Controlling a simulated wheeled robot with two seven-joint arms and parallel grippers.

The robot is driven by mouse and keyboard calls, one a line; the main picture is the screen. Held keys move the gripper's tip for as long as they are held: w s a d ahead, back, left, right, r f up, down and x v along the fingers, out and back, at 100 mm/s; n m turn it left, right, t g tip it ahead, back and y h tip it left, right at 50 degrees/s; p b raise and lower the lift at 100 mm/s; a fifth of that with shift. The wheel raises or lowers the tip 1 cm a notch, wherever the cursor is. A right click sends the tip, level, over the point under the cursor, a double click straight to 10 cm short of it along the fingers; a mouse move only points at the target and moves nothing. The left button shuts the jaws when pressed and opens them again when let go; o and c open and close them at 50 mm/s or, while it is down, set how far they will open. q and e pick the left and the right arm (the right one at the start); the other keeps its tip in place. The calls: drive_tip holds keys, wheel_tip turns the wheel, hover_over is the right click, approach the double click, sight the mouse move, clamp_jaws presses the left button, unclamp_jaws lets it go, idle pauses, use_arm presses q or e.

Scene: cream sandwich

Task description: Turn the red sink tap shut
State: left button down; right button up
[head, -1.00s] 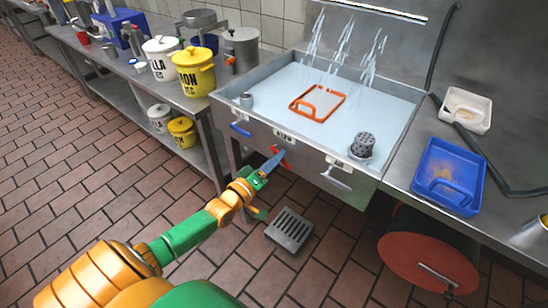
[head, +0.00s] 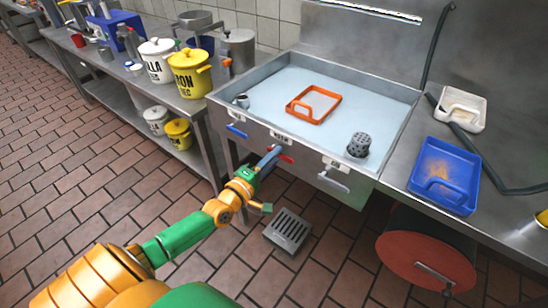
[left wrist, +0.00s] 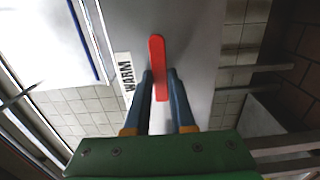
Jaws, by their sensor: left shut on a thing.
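The red tap handle (head: 287,158) sits on the front panel of the steel sink, in the middle. In the left wrist view the red handle (left wrist: 157,52) stands lengthwise between my two blue fingers, beside a label reading WARM. My left gripper (head: 273,153) is shut on the handle; its fingertips also show in the left wrist view (left wrist: 161,76). No water jets show above the sink (head: 388,93). My right gripper is out of view.
A blue handle (head: 237,131) and a grey handle (head: 333,181) flank the red one on the panel. An orange tray (head: 314,104) and a perforated cup (head: 359,145) are in the sink. A floor grate (head: 288,230) lies below. A blue tray (head: 446,176) is at right.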

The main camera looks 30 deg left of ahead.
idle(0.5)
use_arm(q)
drive_tip(key=c, duration=0.8)
unclamp_jaws()
drive_tip(key=shift+o, duration=0.2)
drive_tip(key=shift+s, duration=0.1)
drive_tip(key=s, duration=0.6)
drive_tip(key=shift+s+a+p, duration=0.3)
drive_tip(key=shift+s+p, duration=0.05)
drive_tip(key=shift+s, duration=0.05)
